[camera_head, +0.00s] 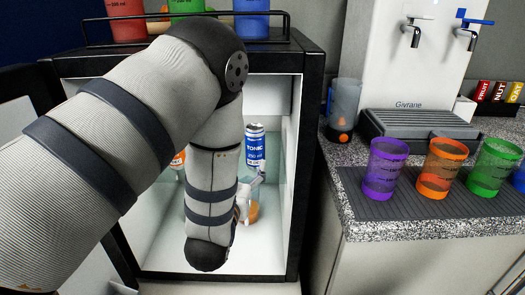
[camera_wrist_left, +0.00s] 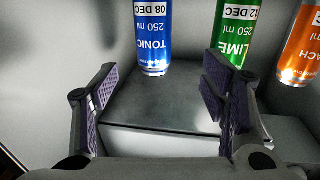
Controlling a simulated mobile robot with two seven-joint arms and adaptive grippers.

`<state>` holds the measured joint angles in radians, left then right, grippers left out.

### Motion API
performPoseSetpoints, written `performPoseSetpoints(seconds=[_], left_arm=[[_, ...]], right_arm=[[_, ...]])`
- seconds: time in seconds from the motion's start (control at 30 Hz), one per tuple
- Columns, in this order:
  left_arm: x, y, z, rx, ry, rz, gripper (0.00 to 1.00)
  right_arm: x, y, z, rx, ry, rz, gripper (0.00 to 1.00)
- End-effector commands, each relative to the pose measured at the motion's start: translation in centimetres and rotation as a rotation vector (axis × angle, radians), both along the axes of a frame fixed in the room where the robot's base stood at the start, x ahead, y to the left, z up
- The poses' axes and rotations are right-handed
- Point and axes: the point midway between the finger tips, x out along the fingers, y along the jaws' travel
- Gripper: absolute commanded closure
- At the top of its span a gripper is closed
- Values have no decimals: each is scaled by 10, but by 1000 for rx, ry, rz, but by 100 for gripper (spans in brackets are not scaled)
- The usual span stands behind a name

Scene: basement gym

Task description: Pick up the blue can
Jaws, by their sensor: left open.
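The blue can (camera_head: 255,148), labelled TONIC 250 ml, stands upright inside the open lit fridge (camera_head: 292,170), to the right of my left arm. It also shows in the left wrist view (camera_wrist_left: 153,38), upside down and cut by the top edge. My left gripper (camera_wrist_left: 160,108) is open and empty. In that view the blue can lies beyond the fingertips, roughly in line with the gap and apart from them. In the head view my forearm hides most of this gripper. My right gripper is not in view.
A green LIME can (camera_wrist_left: 236,32) and an orange can (camera_wrist_left: 303,45) stand beside the blue one. Fridge walls enclose my left arm. Coloured cups (camera_head: 188,6) stand on the fridge top. The counter at right holds purple (camera_head: 385,170), orange (camera_head: 441,168) and green (camera_head: 492,167) cups.

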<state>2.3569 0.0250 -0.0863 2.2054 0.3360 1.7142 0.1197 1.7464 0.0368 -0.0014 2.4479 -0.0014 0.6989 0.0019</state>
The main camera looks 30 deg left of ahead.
Motion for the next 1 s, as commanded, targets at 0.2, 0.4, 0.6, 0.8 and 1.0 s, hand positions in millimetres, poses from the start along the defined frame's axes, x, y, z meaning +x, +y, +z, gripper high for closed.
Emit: performPoseSetpoints(seconds=[0.2,0.4,0.6,0.8,1.0], left_arm=[[44,18,3,0,-9,1,33],[70,25,-1,0,-5,-1,33],[104,35,-5,1,-4,0,33],[110,37,-3,-1,-4,-1,33],[110,36,-3,-1,-4,-1,62]], right_arm=[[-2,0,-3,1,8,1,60],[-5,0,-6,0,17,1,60],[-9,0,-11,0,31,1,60],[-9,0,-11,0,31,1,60],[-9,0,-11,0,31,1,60]])
